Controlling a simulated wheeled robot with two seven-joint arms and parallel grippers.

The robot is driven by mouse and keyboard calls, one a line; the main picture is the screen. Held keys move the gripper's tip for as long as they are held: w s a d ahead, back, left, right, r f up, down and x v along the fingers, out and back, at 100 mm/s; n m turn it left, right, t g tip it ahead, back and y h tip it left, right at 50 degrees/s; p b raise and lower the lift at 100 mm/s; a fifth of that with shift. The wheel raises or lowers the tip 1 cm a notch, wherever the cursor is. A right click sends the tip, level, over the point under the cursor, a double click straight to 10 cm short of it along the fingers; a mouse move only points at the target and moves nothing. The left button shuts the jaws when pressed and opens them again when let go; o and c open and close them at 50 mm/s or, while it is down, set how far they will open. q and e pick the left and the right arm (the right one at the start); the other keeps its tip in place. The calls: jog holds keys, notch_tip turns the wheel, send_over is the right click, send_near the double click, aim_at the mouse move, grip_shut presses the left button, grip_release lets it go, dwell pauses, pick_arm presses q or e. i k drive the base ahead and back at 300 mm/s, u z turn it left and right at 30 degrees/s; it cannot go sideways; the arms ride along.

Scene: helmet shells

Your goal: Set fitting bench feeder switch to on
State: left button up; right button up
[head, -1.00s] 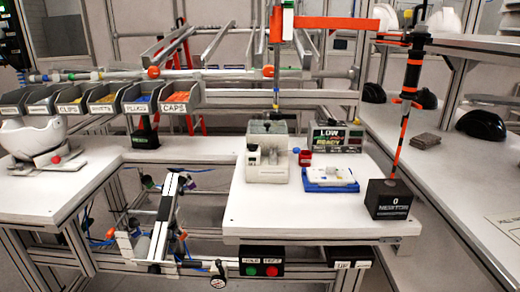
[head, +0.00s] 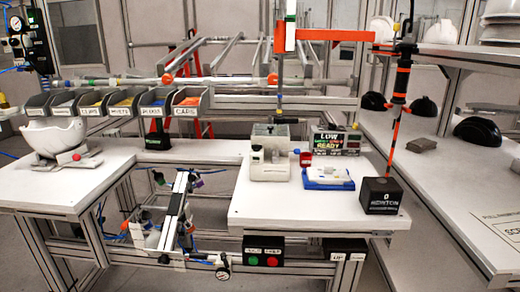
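The fitting bench (head: 250,215) is a white-topped table on a metal frame. A pale box-shaped machine (head: 270,170) stands on it, with small dark details on its front. I cannot tell which part, if any, is the feeder switch, or its position. A black box (head: 263,251) under the front edge has a green button, a red button and small labels that I cannot read surely. Another labelled black box (head: 346,249) hangs to its right, with its details too small to tell. Neither of my grippers is in view.
A blue tray (head: 328,178), a black block (head: 381,196) with a striped pole and a display (head: 336,141) stand on the bench. Grey bins (head: 187,101) line the back left. A white shell (head: 55,138) sits at left. A shelf table (head: 480,190) borders the right.

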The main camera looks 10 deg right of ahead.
aim_at(256, 148)
jog(key=k, duration=0.25)
jog(key=z, duration=1.65)
jog(key=i, duration=0.9)
jog(key=u, duration=0.2)
